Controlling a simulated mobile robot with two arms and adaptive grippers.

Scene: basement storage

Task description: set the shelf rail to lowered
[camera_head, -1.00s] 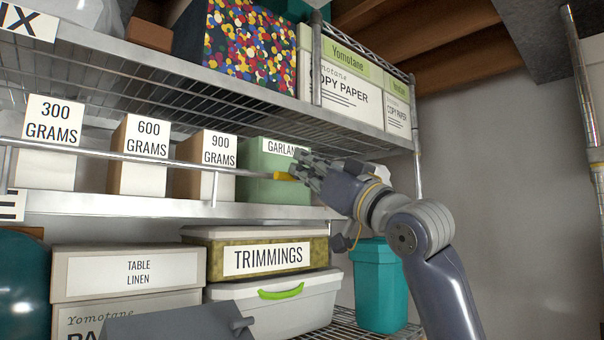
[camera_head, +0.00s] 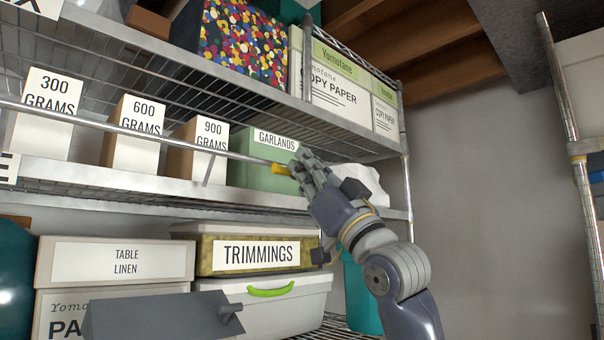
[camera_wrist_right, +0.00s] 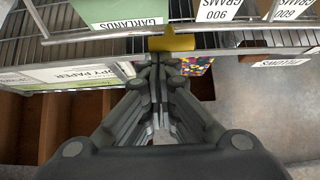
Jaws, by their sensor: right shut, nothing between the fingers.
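The shelf rail (camera_head: 240,156) is a thin metal bar along the front of the middle shelf. It crosses in front of the lower part of the weight labels, well above the shelf edge. Its yellow end piece (camera_head: 279,169) is in front of the green GARLANDS box and also shows in the right wrist view (camera_wrist_right: 172,42). My right gripper (camera_head: 297,163) is shut and empty, its fingertips close against the yellow piece from the right; the wrist view shows the closed fingertips (camera_wrist_right: 155,62) just below it. Exact contact is hard to tell. My left gripper is not in view.
The GARLANDS box (camera_head: 262,178) and several labelled boxes stand behind the rail. The upper shelf (camera_head: 240,85) overhangs them. Below are a TRIMMINGS box (camera_head: 215,265) and a teal bin (camera_head: 362,300). Bare wall (camera_head: 490,200) lies to the right.

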